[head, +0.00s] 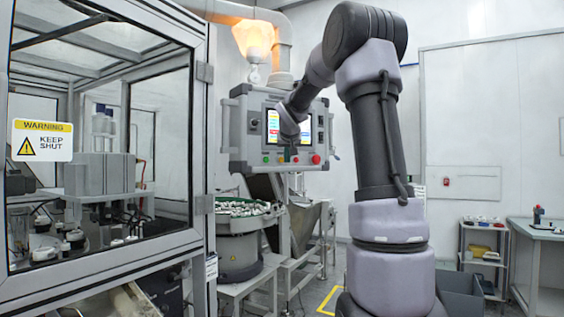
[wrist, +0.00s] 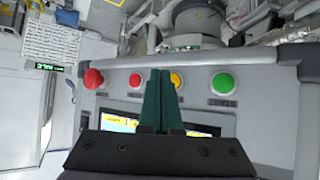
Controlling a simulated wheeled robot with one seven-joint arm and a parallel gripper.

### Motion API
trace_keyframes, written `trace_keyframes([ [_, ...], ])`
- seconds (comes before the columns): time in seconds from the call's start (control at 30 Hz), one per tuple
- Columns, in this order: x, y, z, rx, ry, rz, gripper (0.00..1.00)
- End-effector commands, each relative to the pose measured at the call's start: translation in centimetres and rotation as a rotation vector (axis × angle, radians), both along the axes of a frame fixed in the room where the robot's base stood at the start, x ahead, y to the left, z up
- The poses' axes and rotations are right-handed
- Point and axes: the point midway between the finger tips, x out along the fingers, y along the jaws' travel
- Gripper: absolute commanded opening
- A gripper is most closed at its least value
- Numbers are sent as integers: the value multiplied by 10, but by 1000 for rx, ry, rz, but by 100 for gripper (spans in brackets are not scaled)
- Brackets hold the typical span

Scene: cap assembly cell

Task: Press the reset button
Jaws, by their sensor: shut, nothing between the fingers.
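The control panel (head: 240,130) hangs with a lit screen (head: 272,122) and a row of buttons along its lower edge. In the wrist view the row shows, left to right, a large red button (wrist: 93,78), a small red button (wrist: 135,79), a yellow button (wrist: 177,79) and a green button (wrist: 222,83). The labels are too small to read, so I cannot tell which is reset. My gripper (head: 290,154) is shut and empty in front of the row. In the wrist view its green fingertips (wrist: 160,72) lie between the small red and yellow buttons; contact is unclear.
A glazed machine enclosure (head: 203,170) with a warning sign (head: 42,140) stands at the left. A bowl feeder (head: 238,245) full of small parts stands below the panel. A shelf cart (head: 483,255) and a table (head: 540,232) stand at the right.

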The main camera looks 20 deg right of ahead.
Motion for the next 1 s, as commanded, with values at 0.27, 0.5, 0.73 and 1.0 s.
trace_keyframes([
  [0.27,-28,-6,1,1,-1,-2,0],
  [0.5,-49,-10,1,0,-2,-1,0],
  [0.73,-53,-11,0,0,-1,-1,0],
  [1.0,-53,-10,0,0,-1,-1,0],
])
